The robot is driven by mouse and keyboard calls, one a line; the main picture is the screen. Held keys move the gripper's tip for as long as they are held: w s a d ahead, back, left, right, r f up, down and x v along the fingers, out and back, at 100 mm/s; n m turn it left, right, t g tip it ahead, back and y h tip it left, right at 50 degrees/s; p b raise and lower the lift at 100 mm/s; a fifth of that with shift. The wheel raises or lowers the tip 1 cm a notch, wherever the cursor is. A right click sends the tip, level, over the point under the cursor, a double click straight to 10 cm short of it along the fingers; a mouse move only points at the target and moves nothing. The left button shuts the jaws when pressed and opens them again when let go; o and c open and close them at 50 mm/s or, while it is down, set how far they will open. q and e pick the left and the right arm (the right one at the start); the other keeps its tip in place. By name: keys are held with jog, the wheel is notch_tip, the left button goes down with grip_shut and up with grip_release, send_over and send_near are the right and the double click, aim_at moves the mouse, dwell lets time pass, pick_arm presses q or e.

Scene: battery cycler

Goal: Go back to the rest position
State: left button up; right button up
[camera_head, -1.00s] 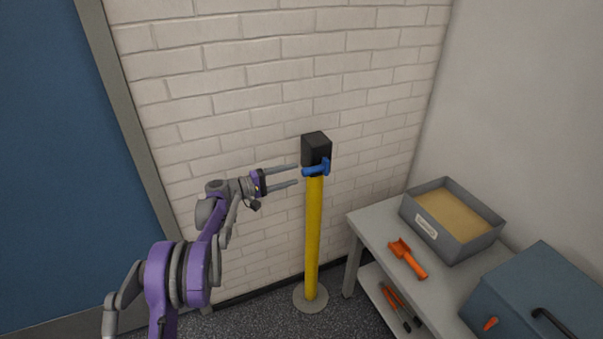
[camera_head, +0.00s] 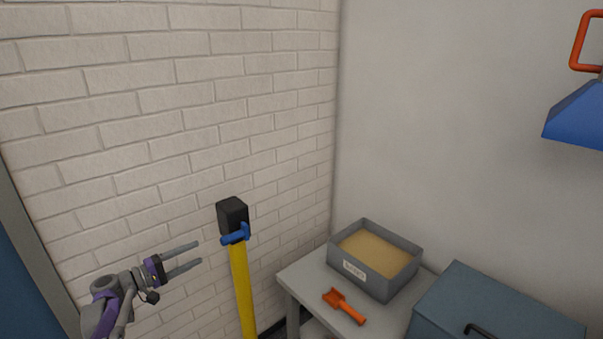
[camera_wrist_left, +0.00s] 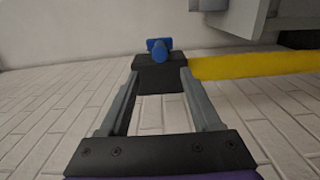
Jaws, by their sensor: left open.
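My left gripper (camera_head: 199,254) is open and empty in the head view, its two grey fingers pointing right. It is to the left of a yellow post (camera_head: 242,290) topped by a black box (camera_head: 233,215) with a blue handle (camera_head: 236,234). A gap shows between the fingertips and the handle. In the left wrist view, the fingers of the left gripper (camera_wrist_left: 159,82) are apart, with the black box (camera_wrist_left: 160,72) and the blue handle (camera_wrist_left: 159,48) beyond them. My right gripper is in neither view.
A grey table (camera_head: 306,283) stands to the right of the post. A blue object with a red handle (camera_head: 580,42) is at the upper right. A white brick wall (camera_head: 200,100) stands behind.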

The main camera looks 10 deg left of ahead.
pick_arm(q)
jog(key=s+d+r+m+g+y+p, duration=0.15)
jog(key=s+d+g, duration=0.35)
jog(key=d, duration=0.7)
jog(key=s+d+r+m+g+y+p, duration=0.1)
jog(key=s+d+m+g+y+p, duration=0.15)
jog(key=s+d, duration=0.65)
jog(key=s+d+f+m+y+p, duration=0.1)
jog(key=s+d+m+y+p, duration=0.1)
jog(key=s, duration=0.8)
jog(key=s+d+f+m+g+y+p, duration=0.1)
jog(key=s+d+m+y+p, duration=0.1)
jog(key=s, duration=0.9)
jog(key=d+m+y, duration=0.1)
jog(key=m+y, duration=0.1)
jog(key=y, duration=0.1)
jog(key=shift+s+f+p, duration=0.2)
jog(key=shift+f+p, duration=0.1)
jog(key=shift+f, duration=0.1)
jog(key=shift+d, duration=0.15)
